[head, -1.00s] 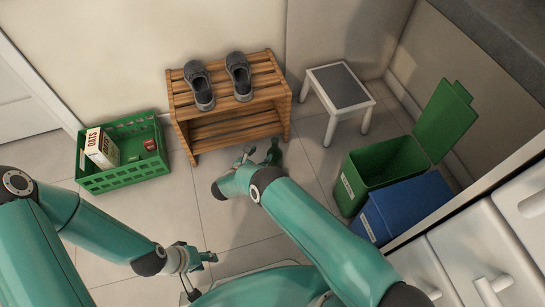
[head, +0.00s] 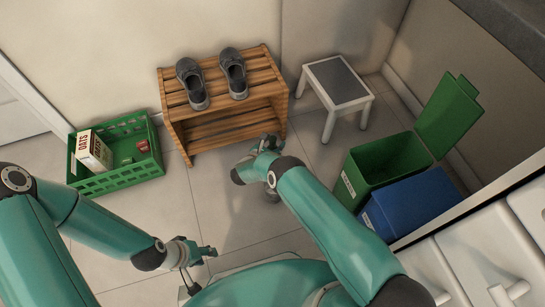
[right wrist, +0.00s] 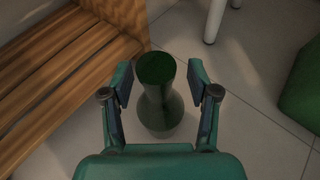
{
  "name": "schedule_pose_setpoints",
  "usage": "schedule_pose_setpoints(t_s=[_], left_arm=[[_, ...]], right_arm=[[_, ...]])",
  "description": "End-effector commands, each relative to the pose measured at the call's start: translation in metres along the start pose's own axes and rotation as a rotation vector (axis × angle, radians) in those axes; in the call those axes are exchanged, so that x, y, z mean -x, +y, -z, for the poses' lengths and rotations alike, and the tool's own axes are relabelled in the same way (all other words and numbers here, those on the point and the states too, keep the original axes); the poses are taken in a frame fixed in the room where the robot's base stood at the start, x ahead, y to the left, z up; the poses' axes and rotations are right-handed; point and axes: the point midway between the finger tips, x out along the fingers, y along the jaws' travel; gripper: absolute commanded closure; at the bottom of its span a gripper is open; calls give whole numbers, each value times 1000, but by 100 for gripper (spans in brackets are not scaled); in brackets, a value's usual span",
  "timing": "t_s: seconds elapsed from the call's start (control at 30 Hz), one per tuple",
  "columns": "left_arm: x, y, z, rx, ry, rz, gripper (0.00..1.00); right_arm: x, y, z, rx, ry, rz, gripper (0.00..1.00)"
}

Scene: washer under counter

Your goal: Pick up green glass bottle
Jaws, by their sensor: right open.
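The green glass bottle (right wrist: 158,100) is dark green, with a narrow waist, and shows in the middle of the right wrist view. My right gripper (right wrist: 160,88) is open, with one finger on each side of the bottle and a visible gap on both sides. In the head view my right gripper (head: 268,146) is low over the floor, in front of the shoe rack's right end. I cannot make out the bottle there; my gripper and arm cover that spot. My left gripper (head: 207,252) is near the bottom, far from the bottle, and its finger opening is unclear.
The wooden shoe rack (head: 218,109) with grey shoes (head: 233,75) stands close by the right gripper. A grey-topped stool (head: 337,82) is to its right. Green (head: 382,160) and blue (head: 415,207) bins stand further right. A green crate (head: 118,183) with an oats box (head: 93,150) is left.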

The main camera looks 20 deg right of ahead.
Motion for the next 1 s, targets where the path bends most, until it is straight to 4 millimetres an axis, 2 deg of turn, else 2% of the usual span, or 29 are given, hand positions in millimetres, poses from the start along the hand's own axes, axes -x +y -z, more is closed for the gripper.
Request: schedule_pose_setpoints(t_s=[0.07, 0.43, 1.0], left_arm=[[0, 0, 0, 0, 0, 0, 60], [0, 0, 0, 0, 0, 0, 60], [2, 1, 0, 0, 0, 0, 60]], right_arm=[[1, 1, 0, 1, 0, -2, 40], [2, 3, 0, 2, 0, -5, 100], [4, 4, -3, 2, -2, -6, 100]])
